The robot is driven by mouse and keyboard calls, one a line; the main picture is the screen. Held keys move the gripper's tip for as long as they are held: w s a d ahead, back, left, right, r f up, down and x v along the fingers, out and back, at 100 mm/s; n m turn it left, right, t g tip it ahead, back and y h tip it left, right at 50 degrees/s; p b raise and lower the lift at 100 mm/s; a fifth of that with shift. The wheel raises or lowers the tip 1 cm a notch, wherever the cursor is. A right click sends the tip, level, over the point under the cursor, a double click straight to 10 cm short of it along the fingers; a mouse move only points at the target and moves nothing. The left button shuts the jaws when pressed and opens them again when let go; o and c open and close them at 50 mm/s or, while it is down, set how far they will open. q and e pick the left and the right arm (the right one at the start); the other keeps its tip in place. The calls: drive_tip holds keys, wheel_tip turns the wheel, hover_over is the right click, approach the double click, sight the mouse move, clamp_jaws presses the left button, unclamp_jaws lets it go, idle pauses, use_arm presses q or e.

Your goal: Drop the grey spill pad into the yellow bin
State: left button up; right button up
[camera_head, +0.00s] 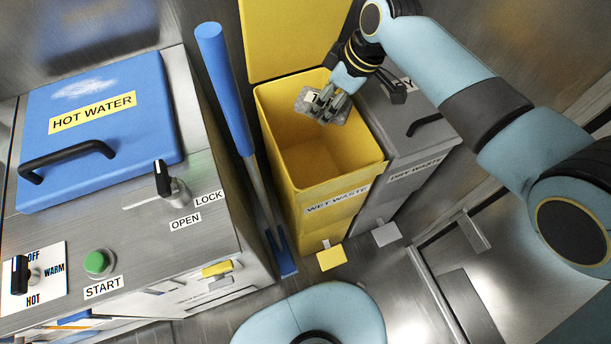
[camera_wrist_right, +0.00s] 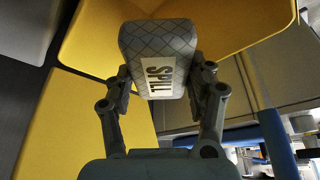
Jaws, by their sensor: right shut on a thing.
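The grey spill pad (camera_wrist_right: 159,42) has a quilted surface and a white label reading "SPILL". My right gripper (camera_head: 322,103) is shut on it, and its two fingers (camera_wrist_right: 160,88) press on either side of the pad in the right wrist view. In the head view the spill pad (camera_head: 342,112) shows partly behind the fingers, over the open mouth of the yellow bin. The yellow bin (camera_head: 300,195) is labelled "WET WASTE" and its lid (camera_head: 290,40) stands open at the back. I cannot tell the pad's exact height against the rim. My left gripper is not in view.
A grey bin (camera_head: 405,165) labelled "DRY WASTE" stands closed to the right of the yellow bin. A blue-handled tool (camera_head: 222,85) leans between the yellow bin and the hot water unit (camera_head: 185,275) on the left. Pedals stick out at the bins' feet.

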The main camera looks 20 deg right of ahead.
drive_tip(key=o, duration=1.2)
drive_tip(key=shift+r, duration=0.1)
drive_tip(key=v, duration=1.2)
drive_tip(key=shift+s, duration=0.1)
